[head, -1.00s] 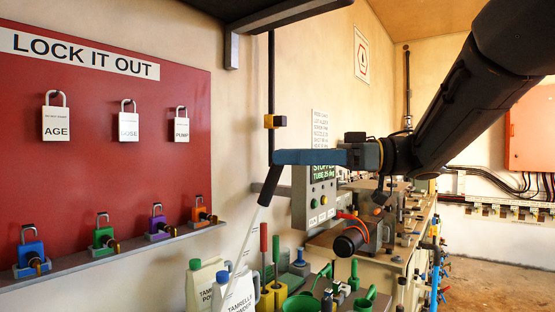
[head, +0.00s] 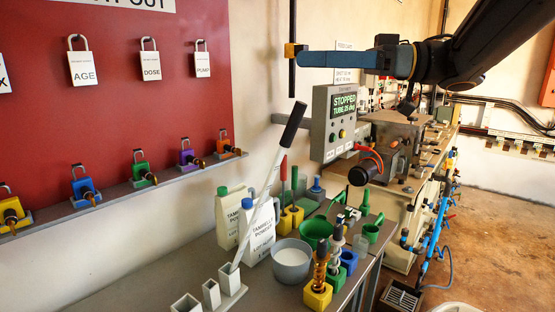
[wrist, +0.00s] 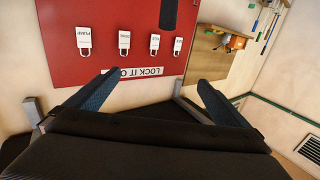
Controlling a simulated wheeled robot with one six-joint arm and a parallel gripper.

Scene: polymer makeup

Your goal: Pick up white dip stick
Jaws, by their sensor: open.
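The white dip stick (head: 262,189) is a thin white rod with a black handle (head: 293,123) in the head view. It leans up to the right, its lower end at a small white square holder on the bench. My gripper (head: 303,58) shows above the black handle in the head view, with a visible gap between them. Its blue fingers also show in the wrist view, spread apart with nothing between them (wrist: 157,78). I cannot tell whether the dark bar at the top of the wrist view is the handle.
White bottles (head: 259,232), a grey bowl (head: 291,260) and several coloured holders crowd the bench around the stick. A red lock board (head: 110,95) is on the left wall. A grey control box (head: 335,122) reading STOPPED is behind the stick.

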